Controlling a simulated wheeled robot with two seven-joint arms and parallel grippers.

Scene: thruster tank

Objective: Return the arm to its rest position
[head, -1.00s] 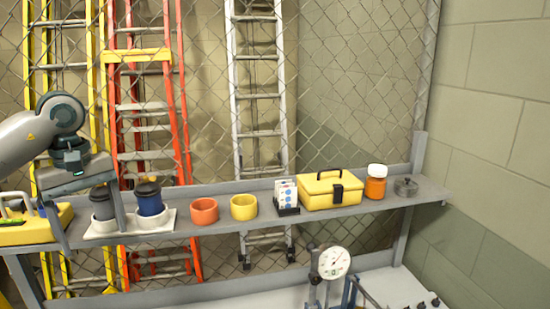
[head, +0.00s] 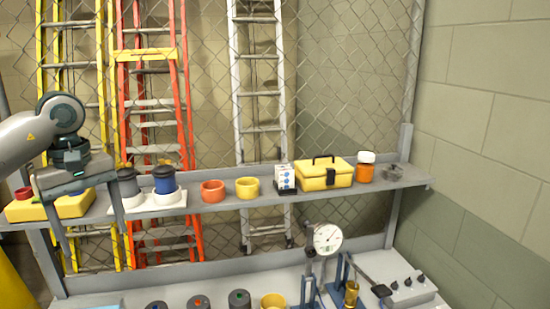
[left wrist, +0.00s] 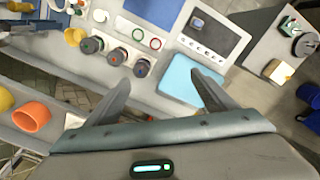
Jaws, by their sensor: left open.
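My left gripper (head: 95,246) is at the left of the head view, in front of the shelf's left part. Its two fingers point down, spread apart, with nothing between them. In the left wrist view the open fingers (left wrist: 158,80) are also empty, above a workbench with a light blue mat (left wrist: 190,80). My left arm (head: 30,138) comes in from the left edge, bent at a dark grey joint. The gripper hides part of the shelf and yellow case behind it. My right gripper is not in view.
The shelf (head: 220,202) holds a yellow case (head: 65,208), dark and blue cups in a white holder, orange and yellow cups, a yellow toolbox (head: 325,174) and an orange jar (head: 365,168). Below, the bench carries a dial gauge (head: 327,238). Ladders lean behind a wire fence.

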